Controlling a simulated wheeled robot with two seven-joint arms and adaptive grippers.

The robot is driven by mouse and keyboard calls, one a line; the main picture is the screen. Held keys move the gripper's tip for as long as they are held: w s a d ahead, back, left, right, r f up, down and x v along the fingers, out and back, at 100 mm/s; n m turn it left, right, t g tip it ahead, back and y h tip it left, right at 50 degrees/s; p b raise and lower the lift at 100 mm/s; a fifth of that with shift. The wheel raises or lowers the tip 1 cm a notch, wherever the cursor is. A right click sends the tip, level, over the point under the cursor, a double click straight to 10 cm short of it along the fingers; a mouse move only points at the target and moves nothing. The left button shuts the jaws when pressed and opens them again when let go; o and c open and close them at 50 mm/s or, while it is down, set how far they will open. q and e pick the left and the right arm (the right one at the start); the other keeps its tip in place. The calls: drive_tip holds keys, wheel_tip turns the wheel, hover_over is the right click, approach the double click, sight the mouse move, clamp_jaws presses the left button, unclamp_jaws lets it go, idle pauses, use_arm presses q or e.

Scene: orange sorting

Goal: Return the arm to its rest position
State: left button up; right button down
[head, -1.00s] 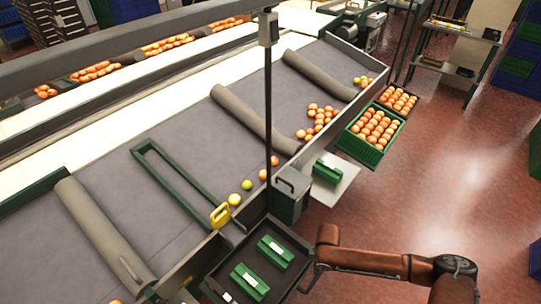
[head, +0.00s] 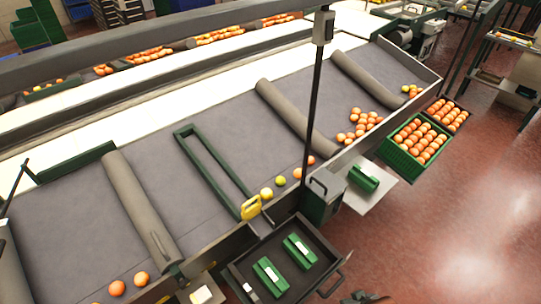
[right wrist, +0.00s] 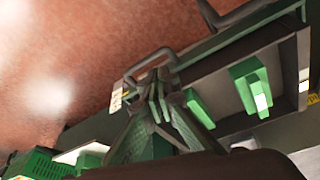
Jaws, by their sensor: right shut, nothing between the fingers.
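My right gripper (right wrist: 158,105) shows in the right wrist view with its fingers together and nothing between them. Behind it in that view lies the dark tray (right wrist: 290,60) with green blocks (right wrist: 250,85), and red floor beyond. I cannot tell the gap between gripper and tray. In the head view only a small dark part of my right arm shows at the bottom edge, right of the tray (head: 318,277). My left gripper is in neither view.
Oranges (head: 362,124) and a few yellow-green fruit (head: 281,181) lie on the grey sorting table (head: 215,125). A green crate of oranges (head: 398,162) stands at its right side. A dark post (head: 314,110) rises beside a grey box (head: 318,207). The floor (head: 440,235) at right is clear.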

drive_tip(key=s+d+m+g+h, duration=0.15)
drive_tip(key=s+d+m, duration=0.25)
drive_tip(key=s+d, duration=0.5)
wheel_tip(320, 180, down, 28)
drive_tip(key=s+a+f, duration=0.1)
drive_tip(key=s+f+n+g, duration=0.1)
drive_tip(key=s+f, duration=1.6)
drive_tip(key=s, duration=0.3)
drive_tip(key=shift+a+f+g, duration=0.15)
drive_tip(key=shift+f+g, duration=0.2)
drive_tip(key=shift+f, duration=0.05)
